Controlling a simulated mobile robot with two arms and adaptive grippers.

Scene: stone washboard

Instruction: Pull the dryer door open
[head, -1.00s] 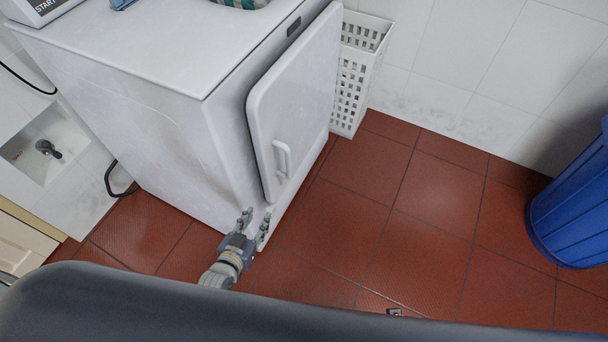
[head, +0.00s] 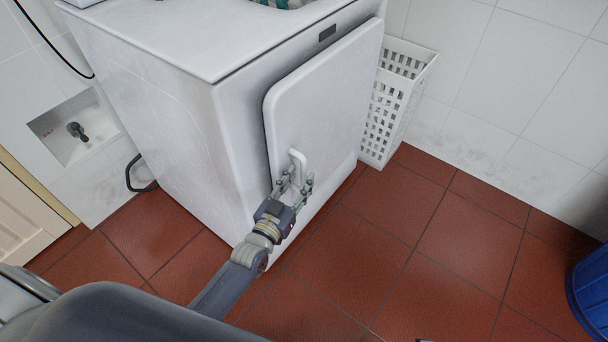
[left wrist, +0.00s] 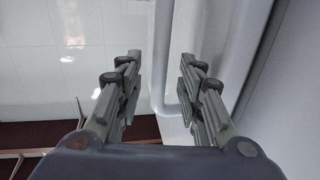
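The white dryer (head: 200,120) stands against the tiled wall. Its door (head: 322,112) looks shut or nearly so, and I cannot tell whether there is a gap. The white door handle (head: 298,165) is a vertical bar near the door's left edge. My left gripper (head: 293,182) is at the handle, fingers pointing at it. In the left wrist view the two fingers (left wrist: 160,88) are apart, with the handle (left wrist: 168,70) between them, closer to the right finger; I see no clear grip. My right gripper is not in view.
A white perforated basket (head: 393,105) stands right of the dryer by the wall. A blue bin (head: 592,290) is at the right edge. The red tiled floor (head: 400,235) in front of the dryer is clear. A wall recess with a tap (head: 75,130) is at left.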

